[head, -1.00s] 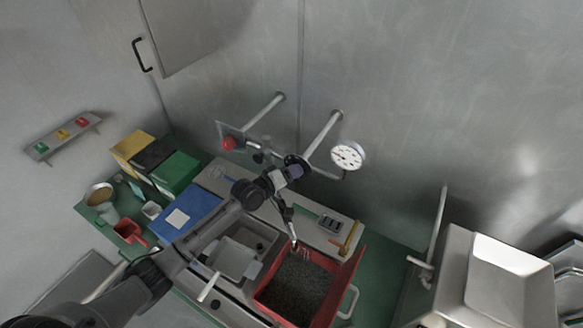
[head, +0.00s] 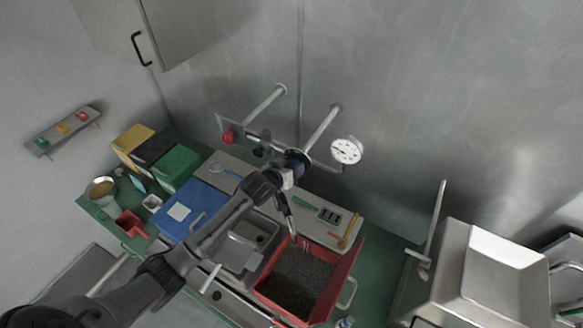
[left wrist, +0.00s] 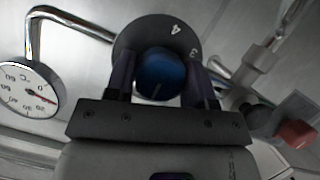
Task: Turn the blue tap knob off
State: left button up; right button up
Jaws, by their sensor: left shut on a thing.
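The blue tap knob (left wrist: 160,75) sits at the centre of a dark round dial (left wrist: 142,36) marked with numbers, among them 4 and 3. My left gripper (left wrist: 163,84) has one finger on each side of the knob and is shut on it. In the head view my left gripper (head: 291,170) reaches up to the pipes on the back wall. There it hides most of the knob. My right gripper is in neither view.
A white temperature gauge (head: 346,150) is on the pipe to the right of the dial. A red knob (head: 228,137) is to the left. Below are a red bin (head: 349,268) of dark grains, a blue box (head: 203,199) and a sink (head: 262,232).

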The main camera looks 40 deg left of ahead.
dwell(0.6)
pick_arm(q)
jog(key=o, duration=0.9)
jog(key=shift+b+v, duration=1.6)
jog(key=shift+v, duration=5.35)
jog(key=shift+f, duration=0.1)
